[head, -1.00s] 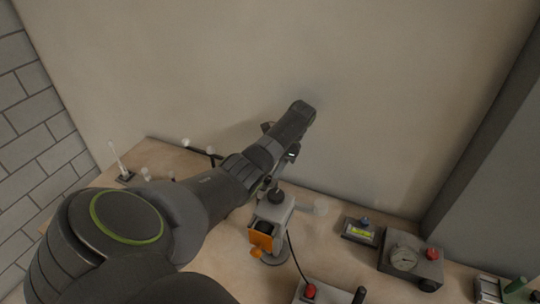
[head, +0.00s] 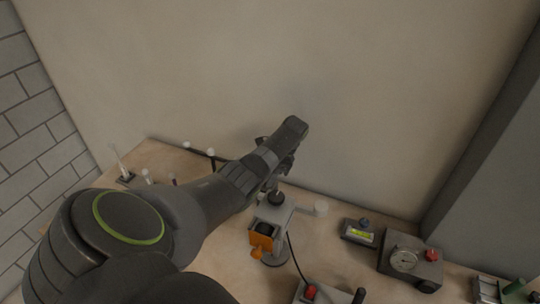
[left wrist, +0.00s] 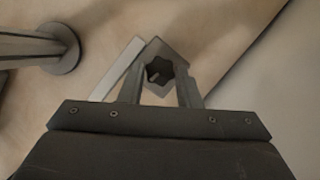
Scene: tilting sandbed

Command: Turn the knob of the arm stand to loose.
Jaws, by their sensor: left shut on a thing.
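The arm stand (head: 278,212) rises from the bench with a grey top block and an orange part (head: 261,240) on its front. Its dark, lobed knob (left wrist: 158,71) shows in the left wrist view on a grey block, with a small pale mark on its lower left. My left gripper (left wrist: 161,82) has a finger on each side of the knob and is shut on it. In the head view my left wrist hangs over the stand and mostly hides the fingers. My right gripper is not in view.
A box with a yellow display (head: 360,232) and a box with a round gauge (head: 405,259) stand right of the arm stand. A red-buttoned box (head: 312,292) is in front, with a black cable leading towards the stand. The wall is close behind.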

